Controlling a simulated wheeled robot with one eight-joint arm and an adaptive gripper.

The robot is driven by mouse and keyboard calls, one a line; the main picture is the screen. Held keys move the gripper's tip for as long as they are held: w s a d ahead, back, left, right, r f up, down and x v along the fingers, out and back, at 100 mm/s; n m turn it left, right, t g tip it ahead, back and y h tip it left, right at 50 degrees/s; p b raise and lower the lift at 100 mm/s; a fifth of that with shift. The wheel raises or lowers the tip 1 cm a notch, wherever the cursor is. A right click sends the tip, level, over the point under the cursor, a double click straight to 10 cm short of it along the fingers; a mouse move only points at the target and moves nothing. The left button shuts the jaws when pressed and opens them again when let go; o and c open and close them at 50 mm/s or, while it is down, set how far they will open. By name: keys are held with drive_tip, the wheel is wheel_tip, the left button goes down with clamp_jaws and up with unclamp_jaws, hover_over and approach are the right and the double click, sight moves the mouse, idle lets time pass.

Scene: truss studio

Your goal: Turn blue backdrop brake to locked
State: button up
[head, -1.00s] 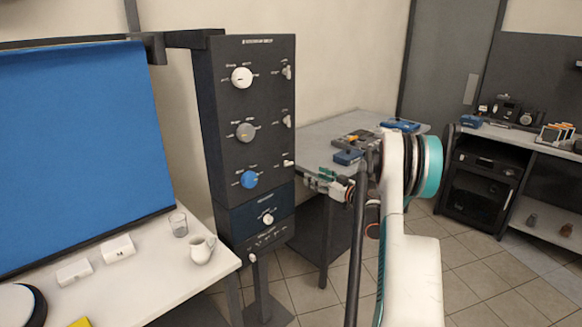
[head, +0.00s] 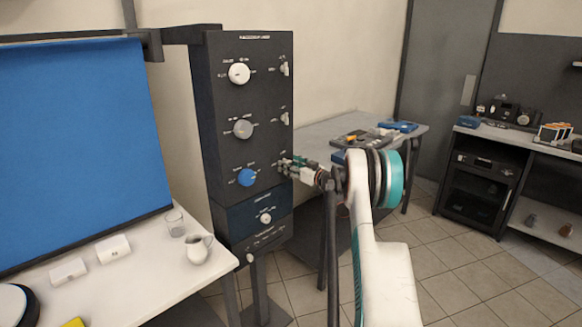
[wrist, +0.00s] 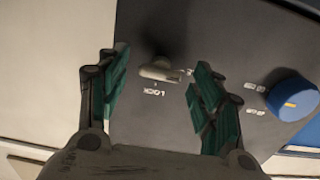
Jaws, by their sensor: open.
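The dark control panel (head: 222,110) carries a white, a grey and a blue knob (head: 246,177), each with a small lever to its right. The brake lever (wrist: 160,70) in the blue knob's row is a small pale handle with a LOCK label beside it in the wrist view. The blue knob also shows at the right of that view (wrist: 293,97). My gripper (head: 284,164) is at the panel's right edge, and its arm hides the lever in the head view. In the wrist view my open gripper (wrist: 160,62) has its green fingers on either side of the lever, apart from it.
The blue backdrop (head: 80,150) hangs at the left. A grey table (head: 325,132) with tools is behind my arm. Tiled floor is free at the right.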

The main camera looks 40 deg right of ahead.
drive_tip(key=shift+c, duration=0.2)
drive_tip(key=c, duration=1)
drive_tip(key=shift+m, duration=0.4)
drive_tip(key=shift+m+b, duration=0.4)
drive_tip(key=shift+m, duration=8.3)
